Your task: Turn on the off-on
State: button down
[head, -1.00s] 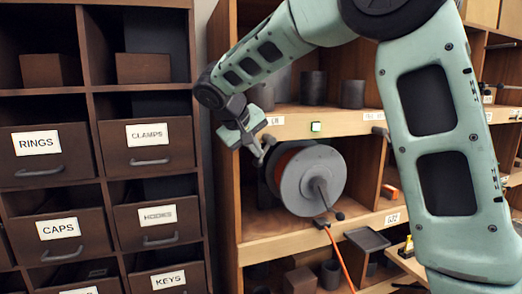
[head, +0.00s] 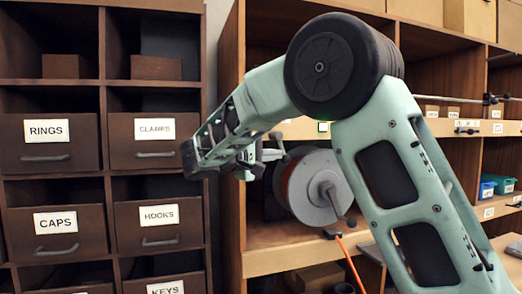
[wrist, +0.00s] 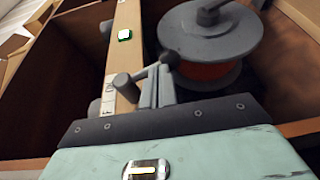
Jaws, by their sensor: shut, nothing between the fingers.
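The off-on appears to be a grey lever (wrist: 122,86) on the shelf's front edge, with a round pivot and a thin rod ending in a ball. A white label, only partly readable, lies beside it. In the head view the lever (head: 276,136) is small, just above my gripper. My gripper (wrist: 157,78) is shut and empty, its fingertips close to the lever's rod and ball; I cannot tell whether they touch. In the head view my gripper (head: 268,155) is partly hidden behind my wrist. The lever's on or off setting is unclear.
A grey-flanged reel (head: 312,187) with an orange core sits in the shelf bay right of my gripper. A small green-lit square (head: 323,126) is on the shelf edge. A brown drawer cabinet (head: 103,180) stands at left. An orange cord (head: 350,262) hangs below the reel.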

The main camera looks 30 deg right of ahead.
jog(key=d+h+b, duration=0.1)
jog(key=h+b, duration=0.1)
jog(key=shift+s+d+f+n+b, duration=0.2)
jog(key=shift+s+d+n+b, duration=0.05)
jog(key=shift+d+n+b, duration=0.15)
jog(key=shift+r, duration=0.1)
dwell(0.6)
